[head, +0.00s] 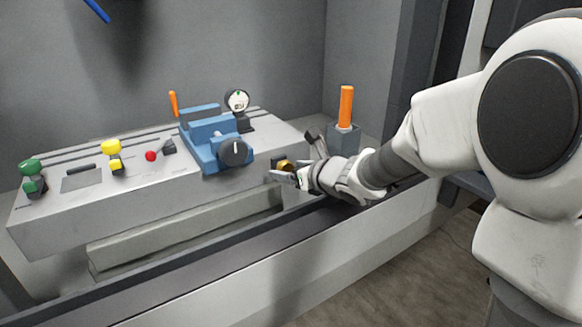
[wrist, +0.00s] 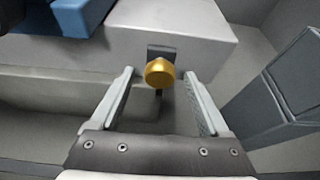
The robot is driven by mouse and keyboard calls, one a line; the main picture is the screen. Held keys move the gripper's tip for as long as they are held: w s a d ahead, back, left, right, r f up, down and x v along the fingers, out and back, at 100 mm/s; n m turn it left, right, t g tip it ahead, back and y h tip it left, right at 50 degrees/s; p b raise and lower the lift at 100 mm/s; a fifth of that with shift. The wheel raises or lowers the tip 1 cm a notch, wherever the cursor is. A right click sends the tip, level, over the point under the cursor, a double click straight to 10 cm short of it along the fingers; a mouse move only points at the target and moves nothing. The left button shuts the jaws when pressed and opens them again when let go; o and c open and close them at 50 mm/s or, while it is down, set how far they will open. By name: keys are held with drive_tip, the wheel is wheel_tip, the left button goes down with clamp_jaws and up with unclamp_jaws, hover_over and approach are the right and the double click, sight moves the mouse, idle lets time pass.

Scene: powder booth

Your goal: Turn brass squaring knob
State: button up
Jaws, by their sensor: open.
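The brass squaring knob (wrist: 160,72) is a gold, faceted knob on a dark plate on the front face of the grey bench block. In the head view the knob (head: 283,163) is partly hidden by my gripper. My gripper (wrist: 160,78) is open, with one finger to the left and one to the right of the knob in the wrist view. Gaps show between the knob and both fingers. In the head view my gripper (head: 282,168) reaches the block's right front end from the right.
A blue vise (head: 208,140) with a black dial (head: 236,152) stands on the block (head: 140,195), left of the knob. A round gauge (head: 237,101) is behind it. A grey holder (head: 344,138) with an orange handle (head: 346,106) stands behind my gripper. Green, yellow and red controls are farther left.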

drive_tip(key=shift+w+a+f, duration=0.1)
drive_tip(key=shift+w, duration=0.05)
clamp_jaws()
idle(0.4)
drive_tip(key=shift+p, duration=0.35)
drive_tip(key=shift+w+m+g+y+p, duration=0.1)
drive_tip(key=shift+m+g+y+p, duration=0.5)
drive_tip(key=shift+m+y+p, duration=0.45)
drive_tip(key=m, duration=0.1)
drive_tip(key=m+y, duration=0.2)
drive_tip(key=m, duration=0.1)
drive_tip(key=shift+d+f+g, duration=0.15)
drive_tip(key=shift+d+g, duration=0.1)
drive_tip(key=shift+g, duration=0.05)
